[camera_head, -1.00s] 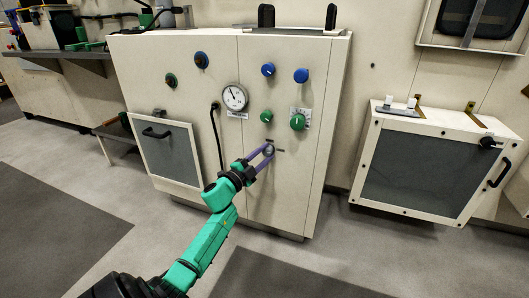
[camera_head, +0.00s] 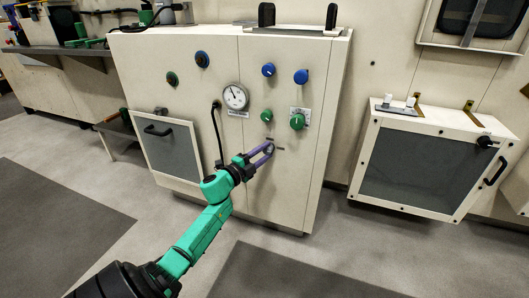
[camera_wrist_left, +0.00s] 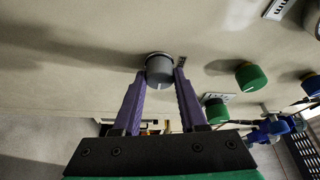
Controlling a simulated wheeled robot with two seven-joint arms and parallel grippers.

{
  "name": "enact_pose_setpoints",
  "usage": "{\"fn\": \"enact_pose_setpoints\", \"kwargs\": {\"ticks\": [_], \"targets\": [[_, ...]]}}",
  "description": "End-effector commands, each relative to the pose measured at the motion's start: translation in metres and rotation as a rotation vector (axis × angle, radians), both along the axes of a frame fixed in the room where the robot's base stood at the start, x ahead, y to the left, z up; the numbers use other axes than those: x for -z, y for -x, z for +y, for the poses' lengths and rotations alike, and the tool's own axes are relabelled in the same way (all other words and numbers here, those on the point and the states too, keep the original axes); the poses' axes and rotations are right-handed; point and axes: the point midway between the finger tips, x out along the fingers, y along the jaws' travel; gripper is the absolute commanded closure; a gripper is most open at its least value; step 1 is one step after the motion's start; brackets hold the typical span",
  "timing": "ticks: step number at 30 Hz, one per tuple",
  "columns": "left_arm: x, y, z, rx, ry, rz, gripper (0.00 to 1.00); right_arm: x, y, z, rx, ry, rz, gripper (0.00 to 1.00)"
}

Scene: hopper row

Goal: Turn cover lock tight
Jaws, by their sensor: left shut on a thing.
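The cover lock is a round grey knob (camera_wrist_left: 159,70) with a light mark on its face, on the front of the cream cabinet (camera_head: 285,190). My left gripper (camera_head: 268,149) reaches it from the lower left in the head view. In the left wrist view its two purple fingers (camera_wrist_left: 160,78) stand on either side of the knob and are shut on it. In the head view the fingers mostly hide the knob. My right gripper is in neither view.
Above the knob are two green knobs (camera_head: 297,122), two blue knobs (camera_head: 301,77) and a round gauge (camera_head: 235,97). A box with a grey window (camera_head: 415,168) is mounted at the right.

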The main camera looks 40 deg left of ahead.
Motion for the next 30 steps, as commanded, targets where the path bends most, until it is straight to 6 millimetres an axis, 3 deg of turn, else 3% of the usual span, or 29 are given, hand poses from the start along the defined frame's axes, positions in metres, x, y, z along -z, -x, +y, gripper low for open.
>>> {"fn": "enact_pose_setpoints", "kwargs": {"ticks": [11,12,14,25,30], "targets": [[0.001,0.000,0.000,-0.001,-0.006,0.003,1.00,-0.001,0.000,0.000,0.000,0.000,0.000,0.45],[0.001,0.000,0.000,-0.001,-0.006,0.003,0.47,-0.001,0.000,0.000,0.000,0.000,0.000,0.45],[0.001,0.000,0.000,0.000,-0.005,0.002,0.29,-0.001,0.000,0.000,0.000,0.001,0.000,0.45],[0.000,0.004,0.000,0.000,-0.002,0.002,0.29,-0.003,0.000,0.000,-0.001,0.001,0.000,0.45],[0.000,0.030,0.001,0.000,-0.001,0.004,0.29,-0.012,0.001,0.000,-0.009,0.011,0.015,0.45]]}}
